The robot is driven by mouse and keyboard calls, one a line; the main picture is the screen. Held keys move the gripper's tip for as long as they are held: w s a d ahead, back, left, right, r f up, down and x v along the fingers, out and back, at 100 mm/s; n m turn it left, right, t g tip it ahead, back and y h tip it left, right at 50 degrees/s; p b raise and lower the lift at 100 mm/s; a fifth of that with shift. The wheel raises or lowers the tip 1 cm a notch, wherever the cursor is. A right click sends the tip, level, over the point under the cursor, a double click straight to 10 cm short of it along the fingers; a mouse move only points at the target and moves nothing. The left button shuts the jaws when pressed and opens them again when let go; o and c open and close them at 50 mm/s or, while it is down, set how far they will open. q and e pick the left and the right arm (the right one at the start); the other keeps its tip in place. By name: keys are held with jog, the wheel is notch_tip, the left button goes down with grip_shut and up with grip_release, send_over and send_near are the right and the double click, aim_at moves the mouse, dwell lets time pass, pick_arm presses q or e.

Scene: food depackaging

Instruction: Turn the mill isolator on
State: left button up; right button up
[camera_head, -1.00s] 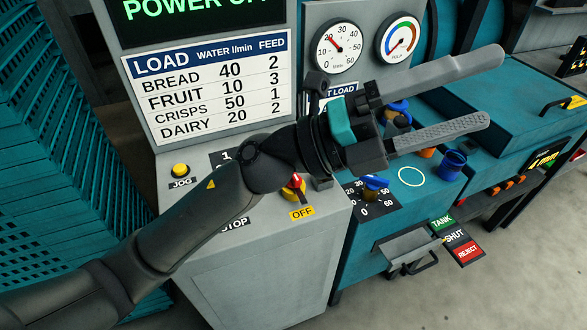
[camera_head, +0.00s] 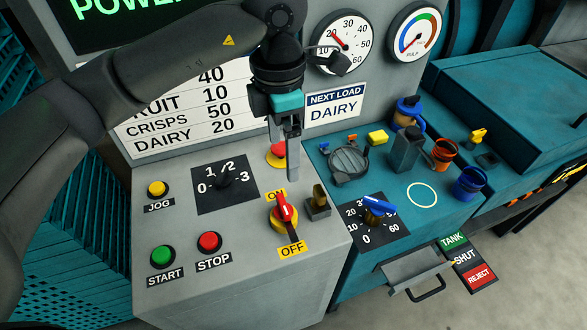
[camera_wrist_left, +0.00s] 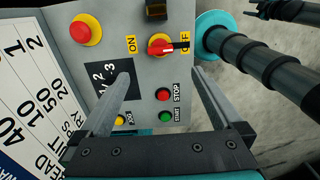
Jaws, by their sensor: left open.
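The mill isolator (camera_head: 284,211) is a red handle on a yellow round base on the grey console. The yellow ON label (camera_head: 275,196) is behind it and the OFF label (camera_head: 292,248) in front. The red end tilts up towards ON, and a dark bar runs towards OFF. The isolator also shows in the left wrist view (camera_wrist_left: 160,46), its dark bar towards OFF. My left gripper (camera_head: 287,165) points down, open and empty, above and behind the isolator, apart from it. In the left wrist view its open fingers (camera_wrist_left: 160,82) frame the console below the isolator. A dark shape at top right may be my right gripper.
A red emergency button (camera_head: 277,153) is close behind my left fingers. A small brass-topped block (camera_head: 319,203) stands right of the isolator. The selector (camera_head: 224,180), jog (camera_head: 157,188), start (camera_head: 163,256) and stop (camera_head: 209,241) controls are to the left. A blue-handled dial (camera_head: 378,208) is to the right.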

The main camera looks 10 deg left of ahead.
pick_arm(q)
send_over(283, 204)
notch_tip(283, 204, down, 4)
notch_tip(283, 204, down, 10)
jog(key=shift+r+p, duration=0.2)
jog(key=shift+p, duration=0.35)
jog(key=shift+f, duration=0.6)
grip_shut()
pick_arm(e)
jog(key=shift+s+r, duration=0.3)
jog(key=shift+s, duration=0.3)
jog(key=shift+s+r, duration=0.25)
jog(key=shift+s, duration=0.35)
